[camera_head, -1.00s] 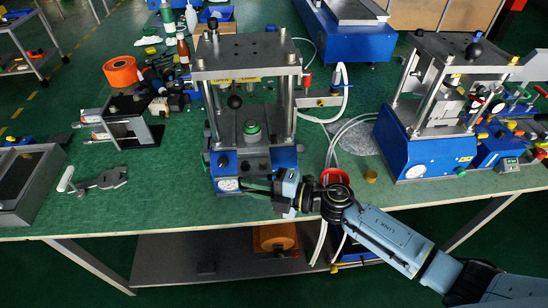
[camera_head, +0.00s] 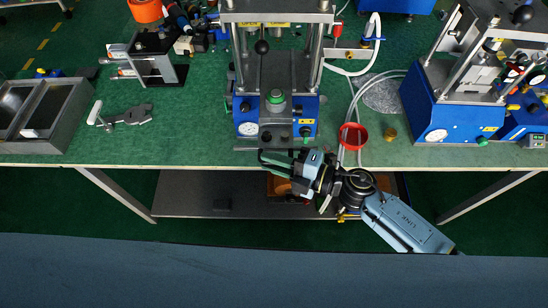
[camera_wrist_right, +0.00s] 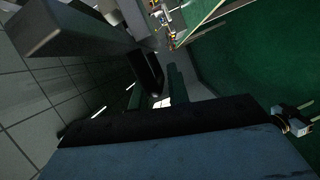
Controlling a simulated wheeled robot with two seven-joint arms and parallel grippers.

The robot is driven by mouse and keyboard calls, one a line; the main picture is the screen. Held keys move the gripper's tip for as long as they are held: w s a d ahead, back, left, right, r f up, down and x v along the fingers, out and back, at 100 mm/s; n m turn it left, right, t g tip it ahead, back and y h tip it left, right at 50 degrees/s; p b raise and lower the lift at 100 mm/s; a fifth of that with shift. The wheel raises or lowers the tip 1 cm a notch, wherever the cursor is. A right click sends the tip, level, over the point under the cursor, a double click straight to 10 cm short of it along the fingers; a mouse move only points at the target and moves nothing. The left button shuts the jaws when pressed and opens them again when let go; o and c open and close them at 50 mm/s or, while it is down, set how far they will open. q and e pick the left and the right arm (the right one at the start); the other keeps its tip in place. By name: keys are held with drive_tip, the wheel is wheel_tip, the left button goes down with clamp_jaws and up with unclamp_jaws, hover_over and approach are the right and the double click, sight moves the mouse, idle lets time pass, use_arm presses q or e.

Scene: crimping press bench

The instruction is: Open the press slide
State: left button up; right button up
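The middle press has a blue base (camera_head: 305,112), two metal columns and a grey slide area. A black ball knob (camera_head: 262,47) stands upright at its front, below yellow labels; the left label seems to read OPEN. A green round button (camera_head: 275,97) sits lower, and a gauge (camera_head: 248,129) is on the base. The press top is cut off by the frame. My right gripper (camera_head: 262,159) is just in front of the table edge, below the press base, fingers pointing left. They look apart with nothing between them. My left gripper is not in view.
A red cup (camera_head: 353,136) and a small brass piece (camera_head: 390,134) stand right of the press, near hoses. A second press (camera_head: 452,110) is farther right. A grey clamp-like tool (camera_head: 122,116) and a tray (camera_head: 45,145) lie left. Green tabletop between them is clear.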

drive_tip(key=o, duration=0.3)
drive_tip(key=shift+s+f, duration=0.1)
drive_tip(key=shift+s, duration=0.2)
drive_tip(key=shift+w, duration=0.15)
drive_tip(key=shift+b+v, duration=0.8)
drive_tip(key=shift+v, duration=5.95)
